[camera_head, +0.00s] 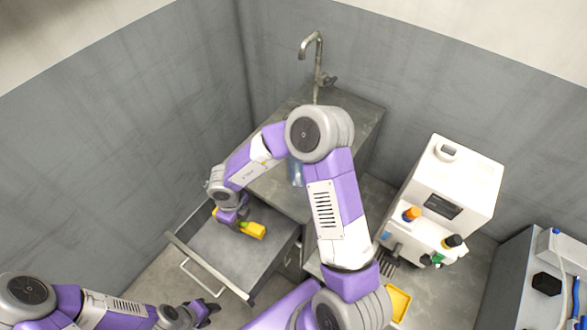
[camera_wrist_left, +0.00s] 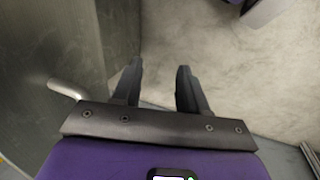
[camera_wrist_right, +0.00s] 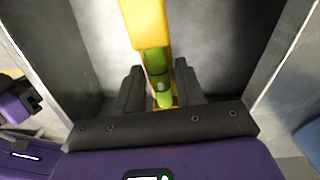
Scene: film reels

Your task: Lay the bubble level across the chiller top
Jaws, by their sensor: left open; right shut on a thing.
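The yellow bubble level (camera_head: 252,230) with a green vial lies in the open drawer in the head view. It also shows in the right wrist view (camera_wrist_right: 147,25), between the fingers. My right gripper (camera_head: 238,222) is shut on the level, down inside the drawer (camera_head: 215,252). My left gripper (camera_head: 208,312) is open and empty, low in front of the drawer; its fingers (camera_wrist_left: 158,85) show apart over bare floor in the left wrist view. The white chiller (camera_head: 462,180) stands at the right, with bottles with orange and black caps on its front.
A counter with a tap (camera_head: 315,60) stands at the back. The drawer's handle (camera_head: 197,280) sticks out at the front left. A yellow tray (camera_head: 398,304) lies near my right arm. A grey machine (camera_head: 515,280) stands at the far right.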

